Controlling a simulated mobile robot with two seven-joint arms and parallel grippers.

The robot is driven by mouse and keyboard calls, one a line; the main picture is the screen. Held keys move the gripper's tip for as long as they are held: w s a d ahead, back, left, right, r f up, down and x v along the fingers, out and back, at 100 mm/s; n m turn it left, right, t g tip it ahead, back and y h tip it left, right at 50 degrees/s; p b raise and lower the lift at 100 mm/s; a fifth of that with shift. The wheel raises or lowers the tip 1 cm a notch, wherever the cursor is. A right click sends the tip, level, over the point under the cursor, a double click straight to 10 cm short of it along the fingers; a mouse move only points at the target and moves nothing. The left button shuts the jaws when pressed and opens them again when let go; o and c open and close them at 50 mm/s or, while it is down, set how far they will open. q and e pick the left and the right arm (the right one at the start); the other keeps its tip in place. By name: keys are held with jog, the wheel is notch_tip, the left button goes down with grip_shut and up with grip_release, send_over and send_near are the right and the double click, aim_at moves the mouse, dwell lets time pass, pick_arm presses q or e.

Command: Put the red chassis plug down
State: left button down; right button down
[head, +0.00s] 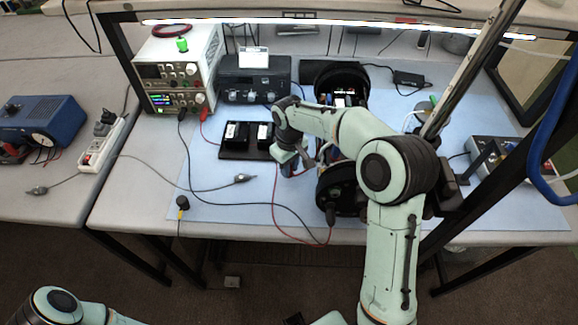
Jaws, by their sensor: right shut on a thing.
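My right gripper (289,167) is over the blue mat, just right of the black tray with two dark blocks (234,134). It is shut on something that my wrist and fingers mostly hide. A thin red lead (275,195) runs down from beside the gripper, so the held thing appears to be the red chassis plug, whose body I cannot make out. The black cylinder (340,190) lies just right of the gripper, partly behind my right arm. My left arm shows only at the bottom left, and its gripper is out of the picture.
A bench power supply (178,72) with red and black leads stands at the back left. A dark instrument (253,80) is beside it. Loose black leads and a clip (243,178) cross the mat. The blue mat (225,205) is mostly clear at front left.

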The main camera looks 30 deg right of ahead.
jog(key=shift+f, duration=0.55)
jog(key=c, duration=1)
grip_release()
pick_arm(q)
jog(key=shift+s+f, duration=0.15)
jog(key=shift+f, duration=0.05)
pick_arm(e)
jog(key=shift+o, duration=0.2)
jog(key=shift+r, duration=0.35)
pick_arm(q)
jog(key=w+r+p, duration=0.1)
jog(key=w+r, duration=0.1)
jog(key=shift+w+r+p, duration=0.2)
jog(key=shift+r+p, duration=0.1)
jog(key=shift+p, duration=0.05)
pick_arm(e)
notch_tip(320, 180, up, 12)
jog(key=shift+r, duration=0.25)
pick_arm(q)
jog(key=shift+s, duration=0.1)
pick_arm(e)
jog(key=shift+f, duration=0.1)
